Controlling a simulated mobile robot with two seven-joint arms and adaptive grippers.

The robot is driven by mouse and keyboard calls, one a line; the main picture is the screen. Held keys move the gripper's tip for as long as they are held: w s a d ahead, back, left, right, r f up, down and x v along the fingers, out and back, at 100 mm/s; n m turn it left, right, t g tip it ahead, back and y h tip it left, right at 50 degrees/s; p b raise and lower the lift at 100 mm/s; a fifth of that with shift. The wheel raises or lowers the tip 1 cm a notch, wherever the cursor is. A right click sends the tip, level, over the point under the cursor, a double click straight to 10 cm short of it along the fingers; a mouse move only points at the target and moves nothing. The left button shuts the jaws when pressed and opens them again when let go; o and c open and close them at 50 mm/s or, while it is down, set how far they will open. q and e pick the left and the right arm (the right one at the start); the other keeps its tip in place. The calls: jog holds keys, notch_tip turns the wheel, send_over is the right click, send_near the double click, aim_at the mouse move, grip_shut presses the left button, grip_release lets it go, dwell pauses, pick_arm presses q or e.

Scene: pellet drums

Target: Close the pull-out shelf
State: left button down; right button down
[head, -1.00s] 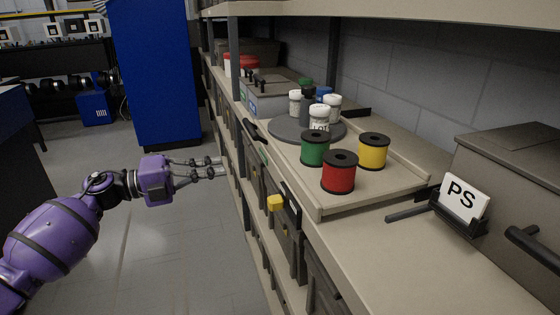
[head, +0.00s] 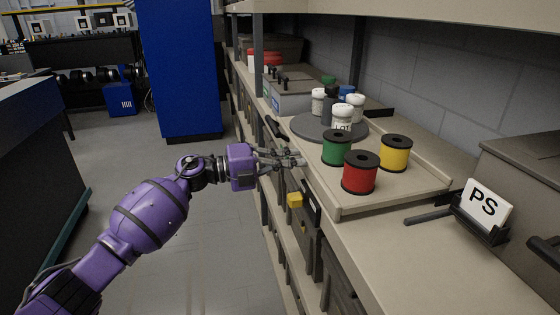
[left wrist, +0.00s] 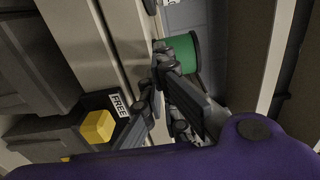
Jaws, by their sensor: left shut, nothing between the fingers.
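The pull-out shelf (head: 408,184) is a beige, low-rimmed tray on the long counter to the right in the head view. It carries a green spool (head: 336,148), a red spool (head: 360,173), a yellow spool (head: 396,153) and a grey turntable (head: 300,126) with several bottles. My left gripper (head: 302,160) is shut and empty, its fingertips at the shelf's front edge beside the green spool. I cannot tell whether they touch the shelf. In the left wrist view the closed fingertips (left wrist: 163,52) overlap the green spool (left wrist: 182,54). My right gripper is out of view.
A PS sign (head: 484,204) stands in a black holder by a grey bin at the right. Dark bins, one with a yellow block (head: 295,200), sit below the counter. A blue cabinet (head: 180,70) stands behind. The floor left of the shelving is clear.

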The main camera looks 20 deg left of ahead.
pick_arm(q)
jog(key=shift+w+d, duration=0.1)
dwell(0.3)
send_near(375, 152)
jog(key=x, duration=0.3)
jog(key=b+x, duration=0.1)
jog(key=x, duration=0.2)
jog(key=b+x, duration=0.1)
jog(key=x, duration=0.3)
jog(key=shift+r, duration=0.35)
jog(key=shift+w+d+b, duration=0.3)
jog(key=shift+w+d, duration=0.05)
jog(key=shift+d, duration=0.2)
jog(key=shift+r, duration=0.15)
jog(key=shift+r, duration=0.1)
